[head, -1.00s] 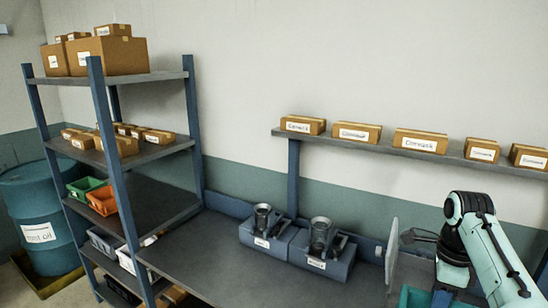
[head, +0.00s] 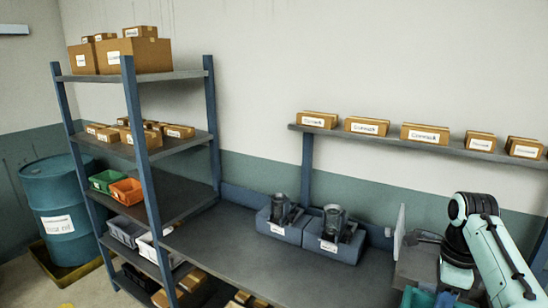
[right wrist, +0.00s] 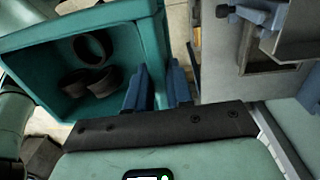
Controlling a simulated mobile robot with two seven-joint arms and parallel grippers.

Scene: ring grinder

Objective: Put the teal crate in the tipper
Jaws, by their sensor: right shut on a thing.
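The teal crate (right wrist: 60,75) fills the upper left of the right wrist view. Several dark rings (right wrist: 90,75) lie inside it. My right gripper (right wrist: 156,88) is shut on the crate's side wall, one blue finger on each side of it. In the head view only a small part of the crate (head: 416,298) shows at the bottom edge, below my right arm. My left gripper is not in view. I cannot make out the tipper with certainty.
A grey machine (head: 416,264) stands beside my right arm; grey machine parts (right wrist: 285,45) also show in the right wrist view. Two grey-blue bins (head: 335,246) sit on the dark bench (head: 260,265). A tall shelf (head: 185,145) and an oil barrel (head: 60,200) stand left.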

